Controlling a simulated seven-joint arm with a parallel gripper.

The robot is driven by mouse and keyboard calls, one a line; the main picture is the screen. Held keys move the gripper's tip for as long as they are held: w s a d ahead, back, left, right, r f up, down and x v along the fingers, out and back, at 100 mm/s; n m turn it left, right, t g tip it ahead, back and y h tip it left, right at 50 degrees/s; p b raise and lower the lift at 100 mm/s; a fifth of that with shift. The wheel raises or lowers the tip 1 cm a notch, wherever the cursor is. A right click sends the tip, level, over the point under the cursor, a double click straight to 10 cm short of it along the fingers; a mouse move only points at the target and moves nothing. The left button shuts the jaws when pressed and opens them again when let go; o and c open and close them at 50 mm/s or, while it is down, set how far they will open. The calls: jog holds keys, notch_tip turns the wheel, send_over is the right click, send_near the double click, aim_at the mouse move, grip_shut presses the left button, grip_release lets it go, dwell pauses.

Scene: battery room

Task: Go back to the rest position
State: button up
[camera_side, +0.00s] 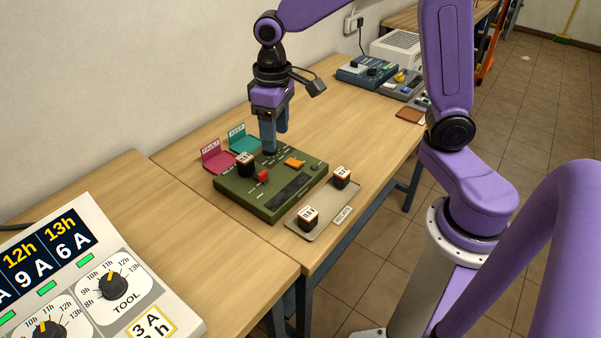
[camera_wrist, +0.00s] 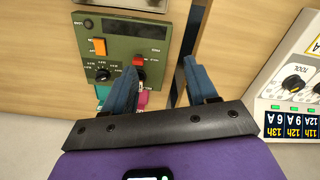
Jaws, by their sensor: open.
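My gripper (camera_side: 275,143) is open and empty, pointing down just above the green tester (camera_side: 305,190). A dark relay with a white top (camera_side: 245,164) sits at the tester's left end. The tester carries a red control (camera_side: 263,176) and an orange switch (camera_side: 294,162). In the wrist view the tester (camera_wrist: 150,31) shows a black knob (camera_wrist: 102,74) near the left finger. I cannot tell whether a fingertip touches the tester.
Pink (camera_side: 216,156) and teal (camera_side: 242,144) labelled trays stand behind the tester. A display panel (camera_side: 90,270) is at lower left; other devices (camera_side: 365,72) stand at the far end. Bare wood lies between.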

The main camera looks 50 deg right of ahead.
jog(key=s+d+n, duration=0.3)
jog(key=s+n, duration=0.5)
jog(key=s, duration=1.5)
jog(key=shift+f+n, duration=0.2)
jog(key=shift+n, duration=0.2)
